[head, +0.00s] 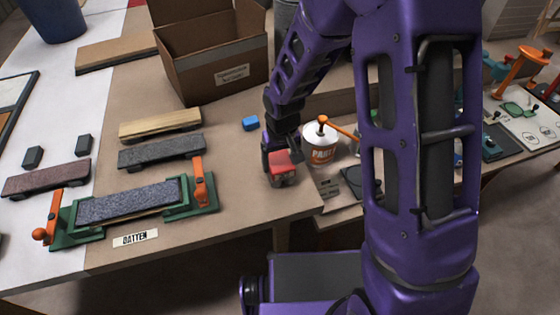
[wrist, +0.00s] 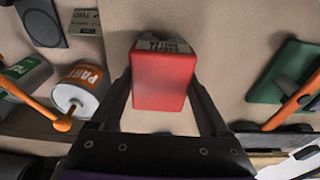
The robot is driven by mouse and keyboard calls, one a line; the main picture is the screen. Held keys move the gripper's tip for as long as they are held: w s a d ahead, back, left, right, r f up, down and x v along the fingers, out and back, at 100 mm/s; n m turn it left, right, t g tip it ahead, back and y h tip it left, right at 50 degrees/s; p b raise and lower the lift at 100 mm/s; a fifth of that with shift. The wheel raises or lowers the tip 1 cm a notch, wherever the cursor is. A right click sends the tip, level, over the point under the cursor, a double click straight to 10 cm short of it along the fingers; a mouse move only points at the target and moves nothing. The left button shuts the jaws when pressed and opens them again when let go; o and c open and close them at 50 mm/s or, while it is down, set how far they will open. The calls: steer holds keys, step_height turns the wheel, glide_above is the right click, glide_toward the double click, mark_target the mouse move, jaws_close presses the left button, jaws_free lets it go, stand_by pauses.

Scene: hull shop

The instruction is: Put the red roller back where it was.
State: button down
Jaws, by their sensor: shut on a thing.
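My gripper (head: 279,156) is shut on a red, block-shaped thing (head: 284,170) at the right front part of the brown bench; its shape as a roller is not clear. In the wrist view my gripper (wrist: 162,95) has one finger on each side of the red thing (wrist: 160,82). A grey piece with lettering (wrist: 162,46) shows at its far end; I cannot tell whether that is part of it or a label on the bench. It is low over the bench top or touching it; I cannot tell which.
A white and orange can (head: 320,150) stands close right, with an orange-handled tool (head: 338,128) by it. A blue block (head: 250,123) lies behind left. Green clamps (head: 76,230) hold a grey board (head: 130,202); a cardboard box (head: 212,55) stands behind.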

mark_target(282, 164)
steer(key=shift+c, duration=1.4)
jaws_free()
steer(key=shift+s+d+f, duration=0.1)
steer(key=shift+s+f, duration=0.1)
steer(key=shift+f, duration=0.15)
steer(key=shift+o, duration=1.4)
steer(key=shift+w, duration=0.1)
steer(key=shift+r, duration=0.1)
step_height(282, 164, up, 13)
steer(key=s+p, duration=0.1)
steer(key=p, duration=0.2)
steer(key=shift+s+d, duration=0.15)
steer(key=shift+r, duration=0.1)
